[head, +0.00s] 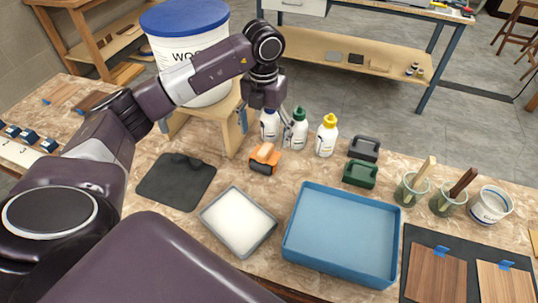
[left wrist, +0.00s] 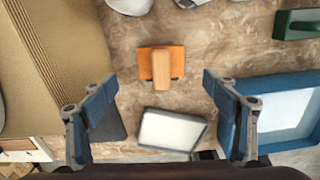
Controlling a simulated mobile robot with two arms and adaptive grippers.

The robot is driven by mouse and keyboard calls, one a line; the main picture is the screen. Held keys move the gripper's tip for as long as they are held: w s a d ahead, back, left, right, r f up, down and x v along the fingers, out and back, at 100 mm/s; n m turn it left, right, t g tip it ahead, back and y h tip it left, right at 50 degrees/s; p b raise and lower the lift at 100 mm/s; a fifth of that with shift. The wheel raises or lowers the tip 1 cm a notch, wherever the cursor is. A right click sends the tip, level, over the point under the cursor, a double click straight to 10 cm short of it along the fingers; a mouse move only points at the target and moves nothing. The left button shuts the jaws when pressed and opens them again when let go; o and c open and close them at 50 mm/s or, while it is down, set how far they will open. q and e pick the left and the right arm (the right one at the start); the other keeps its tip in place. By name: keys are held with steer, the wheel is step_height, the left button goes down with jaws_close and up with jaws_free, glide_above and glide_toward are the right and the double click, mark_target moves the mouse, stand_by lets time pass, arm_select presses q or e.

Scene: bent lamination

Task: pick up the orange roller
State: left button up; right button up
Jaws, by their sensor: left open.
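The orange roller (head: 265,157) lies on the stone-patterned worktop, in front of the white bottles. In the left wrist view the orange roller (left wrist: 176,62) shows from above, with a light wooden part along its middle. My left gripper (head: 267,124) hangs above the worktop, a little behind and above the roller in the head view. Its blue-padded fingers are spread wide and empty. In the left wrist view the left gripper (left wrist: 159,88) has the roller beyond and between its fingertips, apart from both. My right gripper is not in view.
White bottles, one with a yellow cap (head: 327,136), stand close behind the roller. A wooden stand (head: 215,133) with a large white bucket (head: 190,45) is at left. A white-filled tray (head: 238,222), blue tray (head: 342,235), dark mat (head: 176,182) and green block (head: 360,174) lie around.

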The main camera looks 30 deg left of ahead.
mark_target(266, 146)
arm_select(q)
steer(key=shift+f, duration=0.35)
steer(key=shift+s+f, duration=0.1)
steer(key=shift+f, duration=0.25)
steer(key=f, duration=0.1)
steer(key=f+p, duration=0.1)
steer(key=f, duration=0.1)
steer(key=f+p, duration=0.1)
steer(key=f, duration=0.1)
steer(key=shift+w+d+f, duration=0.1)
steer(key=shift+w+f, duration=0.15)
steer(key=shift+f+p, duration=0.3)
steer(key=shift+f, duration=0.05)
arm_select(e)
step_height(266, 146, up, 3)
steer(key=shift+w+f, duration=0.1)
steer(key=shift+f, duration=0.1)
arm_select(q)
steer(key=c, duration=1.4)
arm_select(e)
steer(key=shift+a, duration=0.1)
arm_select(q)
steer(key=shift+r, duration=0.15)
